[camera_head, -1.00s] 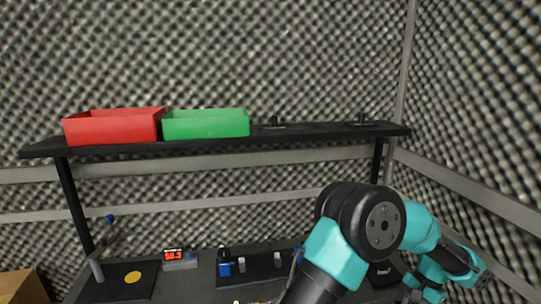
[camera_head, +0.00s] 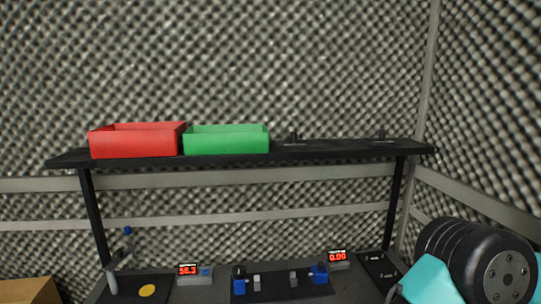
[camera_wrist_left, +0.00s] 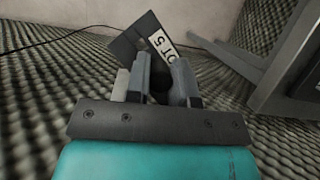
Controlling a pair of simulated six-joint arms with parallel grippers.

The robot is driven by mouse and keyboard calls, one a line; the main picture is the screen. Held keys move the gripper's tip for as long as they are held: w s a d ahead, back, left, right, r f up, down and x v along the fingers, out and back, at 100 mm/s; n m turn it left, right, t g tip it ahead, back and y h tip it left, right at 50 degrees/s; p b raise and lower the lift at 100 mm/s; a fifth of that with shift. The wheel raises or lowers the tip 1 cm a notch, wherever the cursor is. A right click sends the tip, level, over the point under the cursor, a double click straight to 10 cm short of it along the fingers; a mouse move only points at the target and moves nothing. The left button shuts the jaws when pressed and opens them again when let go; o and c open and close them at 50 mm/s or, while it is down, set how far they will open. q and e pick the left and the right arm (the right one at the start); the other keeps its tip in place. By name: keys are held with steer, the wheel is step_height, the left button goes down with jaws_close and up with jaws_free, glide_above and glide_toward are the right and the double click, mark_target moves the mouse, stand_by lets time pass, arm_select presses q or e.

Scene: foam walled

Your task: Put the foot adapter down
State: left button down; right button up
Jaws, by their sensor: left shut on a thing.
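In the left wrist view my left gripper (camera_wrist_left: 158,82) is shut on a dark piece, which I take to be the foot adapter (camera_wrist_left: 160,92). Only a small part of it shows between the grey fingers. Neither gripper shows in the head view; only a teal and black arm part of mine is at the lower right.
A black shelf (camera_head: 330,149) carries a red bin (camera_head: 138,142), a green bin (camera_head: 227,141) and two small black items at its right. Below is a bench with a left readout (camera_head: 188,270), a right readout (camera_head: 337,257) and a black mat with blue-ended fixtures. Foam walls enclose it.

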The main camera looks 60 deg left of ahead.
arm_select(q)
steer(key=w+a+r+m, duration=0.2)
steer(key=w+a+r, duration=0.45)
steer(key=r, duration=0.35)
steer(key=a+r+m+t+y, duration=0.2)
steer(key=a+r+m, duration=0.4)
steer(key=a+r, duration=1.9)
steer(key=s+a+r+m+t+y, duration=0.15)
steer(key=s+a+r+m, duration=0.35)
steer(key=s+a+r, duration=1.25)
steer(key=s+a+r+m+t, duration=0.2)
steer(key=s+a+m, duration=0.3)
steer(key=s+a, duration=1.3)
steer(key=s+r, duration=0.1)
steer(key=s, duration=0.2)
steer(key=shift+s+a+m, duration=0.25)
steer(key=shift+a+m, duration=0.05)
steer(key=shift+a, duration=0.05)
steer(key=shift+t+h, duration=0.25)
steer(key=shift+h, duration=0.1)
